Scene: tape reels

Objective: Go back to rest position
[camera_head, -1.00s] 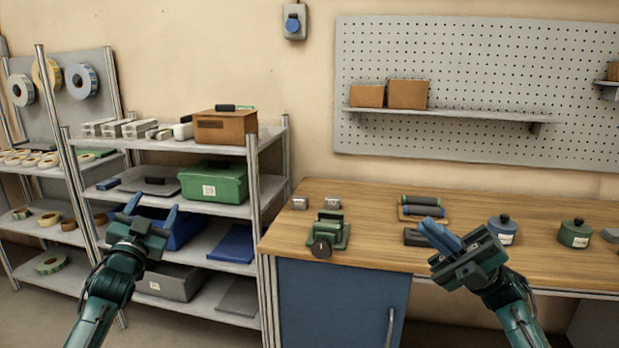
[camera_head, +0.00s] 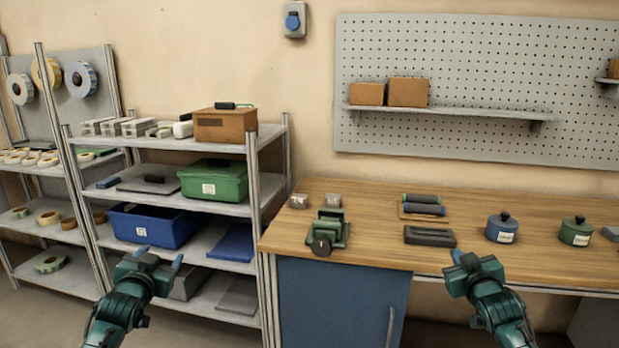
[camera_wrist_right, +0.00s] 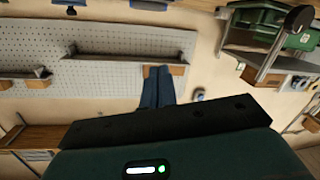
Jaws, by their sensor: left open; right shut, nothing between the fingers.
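My left gripper (camera_head: 160,256) is at the lower left of the head view, in front of the metal shelf unit. Its two blue fingers are spread apart and nothing is between them. My right gripper (camera_head: 461,256) is at the lower right, in front of the workbench's front edge. In the right wrist view its blue fingers (camera_wrist_right: 158,88) are together with nothing between them. Neither gripper touches an object.
The wooden workbench (camera_head: 375,257) carries a green tape dispenser (camera_head: 328,230), a dark tray (camera_head: 430,237), a blue pot (camera_head: 502,228) and a green pot (camera_head: 575,232). The metal shelf unit holds a blue bin (camera_head: 155,227), a green box (camera_head: 213,180) and a brown box (camera_head: 225,126).

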